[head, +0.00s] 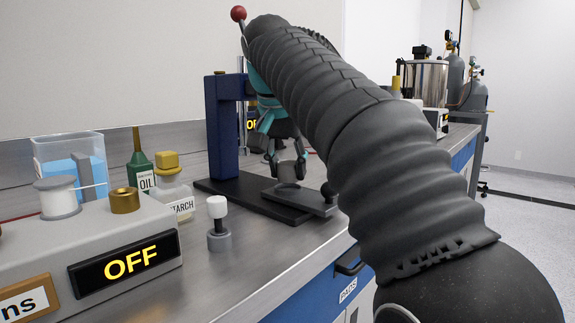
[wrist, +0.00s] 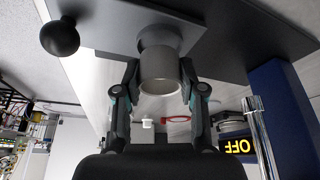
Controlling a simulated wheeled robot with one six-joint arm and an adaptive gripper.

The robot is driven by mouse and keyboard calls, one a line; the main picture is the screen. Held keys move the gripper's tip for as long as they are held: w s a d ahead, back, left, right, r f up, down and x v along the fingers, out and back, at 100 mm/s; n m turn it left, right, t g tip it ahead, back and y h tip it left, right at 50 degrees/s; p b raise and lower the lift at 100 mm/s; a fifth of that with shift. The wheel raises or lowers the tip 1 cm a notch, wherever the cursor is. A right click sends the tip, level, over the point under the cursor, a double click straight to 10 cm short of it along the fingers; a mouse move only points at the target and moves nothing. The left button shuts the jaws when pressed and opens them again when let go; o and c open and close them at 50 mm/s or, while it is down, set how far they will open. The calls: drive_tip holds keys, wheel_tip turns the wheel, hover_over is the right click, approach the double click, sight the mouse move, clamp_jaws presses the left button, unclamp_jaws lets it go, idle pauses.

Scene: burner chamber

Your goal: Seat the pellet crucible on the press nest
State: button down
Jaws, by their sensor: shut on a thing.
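The pellet crucible is a small grey open cup (wrist: 158,75) between the fingertips of my gripper (wrist: 160,90) in the wrist view. My gripper is shut on its sides. It also shows in the head view (head: 287,172), low over the press. The press nest (wrist: 157,37) is a round grey seat on a grey plate (wrist: 185,32), directly behind the crucible in the wrist view. The crucible overlaps it there, and I cannot tell whether they touch. In the head view the plate (head: 312,206) lies on the black press base (head: 270,205).
The blue press column (head: 222,130) stands left of my gripper. A dark ball knob (wrist: 60,37) sits beside the plate. A white-topped post (head: 218,220), starch bottle (head: 172,180) and oil bottle (head: 140,170) stand left. A box with an OFF display (head: 128,264) is at front left.

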drive_tip(key=shift+f+b, duration=0.7)
drive_tip(key=shift+f, duration=0.35)
drive_tip(key=c, duration=0.6)
unclamp_jaws()
drive_tip(key=shift+r, duration=0.2)
